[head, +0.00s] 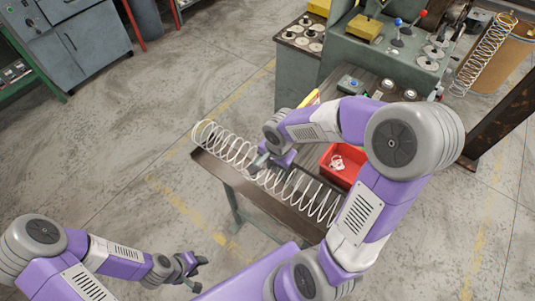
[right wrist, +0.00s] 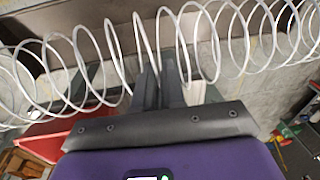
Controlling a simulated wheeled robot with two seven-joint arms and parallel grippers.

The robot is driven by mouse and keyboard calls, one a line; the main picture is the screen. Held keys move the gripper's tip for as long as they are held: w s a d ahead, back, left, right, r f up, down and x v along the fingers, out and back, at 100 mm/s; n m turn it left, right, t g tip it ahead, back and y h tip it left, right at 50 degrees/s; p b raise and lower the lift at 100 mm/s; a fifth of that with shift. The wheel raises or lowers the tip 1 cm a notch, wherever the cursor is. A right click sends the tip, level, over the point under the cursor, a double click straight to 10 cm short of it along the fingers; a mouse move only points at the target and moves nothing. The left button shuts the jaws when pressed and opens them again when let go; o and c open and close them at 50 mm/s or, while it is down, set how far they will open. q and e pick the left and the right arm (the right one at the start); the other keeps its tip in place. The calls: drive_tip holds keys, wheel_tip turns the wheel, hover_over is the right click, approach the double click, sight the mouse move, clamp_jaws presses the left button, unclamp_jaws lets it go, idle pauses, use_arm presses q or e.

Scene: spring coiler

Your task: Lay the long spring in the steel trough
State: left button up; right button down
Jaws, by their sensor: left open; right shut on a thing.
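The long spring (head: 225,146) is a pale wire coil stretched lengthwise along the steel trough (head: 250,193), a long dark channel on legs. Its far-left end reaches past the trough's end; its other end lies near my right arm. My right gripper (head: 260,164) is shut on the spring near its middle. In the right wrist view the closed fingers (right wrist: 158,80) meet the coils of the spring (right wrist: 205,40), which runs across the picture. I cannot tell whether the coils rest on the trough floor or hang just above it. My left gripper (head: 192,270) is open and empty, low at lower left.
A red bin (head: 345,178) with white pieces sits beside the trough, partly behind my right arm. The green coiling machine (head: 375,50) stands at the back, with another spring (head: 485,55) at its right. Open concrete floor lies to the left.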

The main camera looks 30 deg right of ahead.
wheel_tip(320, 180, down, 9)
drive_tip(key=b, duration=0.7)
drive_tip(key=shift+f+b, duration=0.2)
drive_tip(key=shift+b, duration=0.1)
drive_tip(key=shift+s, duration=0.15)
drive_tip(key=c, duration=1.1)
unclamp_jaws()
drive_tip(key=shift+c, duration=0.2)
drive_tip(key=r, duration=0.2)
drive_tip(key=r+p, duration=0.1)
drive_tip(key=r, duration=0.2)
drive_tip(key=s+r+p, duration=0.1)
drive_tip(key=r, duration=0.1)
drive_tip(key=shift+r, duration=0.3)
drive_tip(key=shift+s+f, duration=0.1)
